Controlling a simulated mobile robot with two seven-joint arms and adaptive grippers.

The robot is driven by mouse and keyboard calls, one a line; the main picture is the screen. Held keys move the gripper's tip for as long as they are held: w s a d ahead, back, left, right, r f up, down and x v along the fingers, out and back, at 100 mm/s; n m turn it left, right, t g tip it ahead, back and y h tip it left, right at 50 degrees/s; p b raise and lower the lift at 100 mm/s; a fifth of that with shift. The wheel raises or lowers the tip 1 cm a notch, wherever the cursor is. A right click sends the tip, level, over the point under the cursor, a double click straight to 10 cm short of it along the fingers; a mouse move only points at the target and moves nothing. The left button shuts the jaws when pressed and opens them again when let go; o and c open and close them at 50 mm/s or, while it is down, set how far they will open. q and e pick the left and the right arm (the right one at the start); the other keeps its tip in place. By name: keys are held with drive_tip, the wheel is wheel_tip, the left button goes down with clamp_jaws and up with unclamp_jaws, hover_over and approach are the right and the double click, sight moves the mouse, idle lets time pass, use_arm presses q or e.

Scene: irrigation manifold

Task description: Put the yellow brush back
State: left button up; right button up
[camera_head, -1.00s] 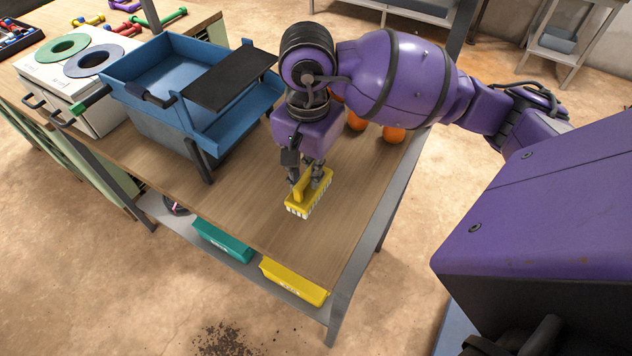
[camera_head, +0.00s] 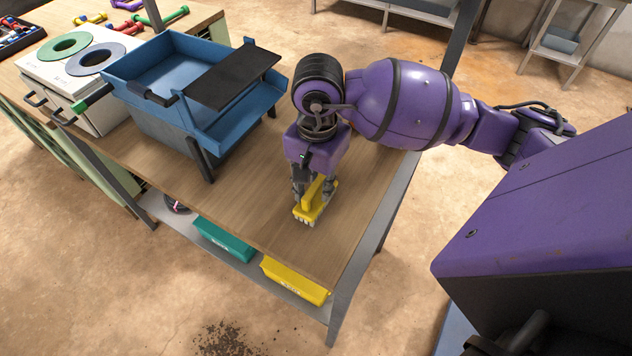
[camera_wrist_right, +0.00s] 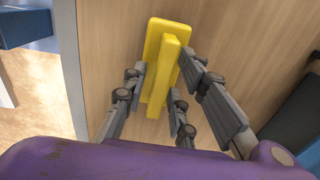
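The yellow brush (camera_head: 314,203) is near the front right part of the wooden tabletop, bristles down, and it looks to rest on the wood. My right gripper (camera_head: 313,190) points down over it, with its fingers on either side of the raised handle. In the right wrist view, the brush (camera_wrist_right: 160,85) shows from above, and a gap shows between the handle and the fingers of my right gripper (camera_wrist_right: 163,80), so it looks open around the handle. The bristles are hidden in that view. My left gripper is not in view.
A blue tray unit (camera_head: 150,68) with a black plate (camera_head: 232,77) stands left of the gripper. A white box with two rings (camera_head: 80,88) is farther left. A teal bin (camera_head: 222,240) and yellow bin (camera_head: 295,280) sit on the lower shelf. Bare wood (camera_head: 245,200) surrounds the brush.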

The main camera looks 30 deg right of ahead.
sight(317, 184)
wheel_tip(317, 184, up, 12)
drive_tip(key=shift+r, duration=0.25)
idle(0.5)
drive_tip(key=shift+c, duration=0.5)
idle(0.8)
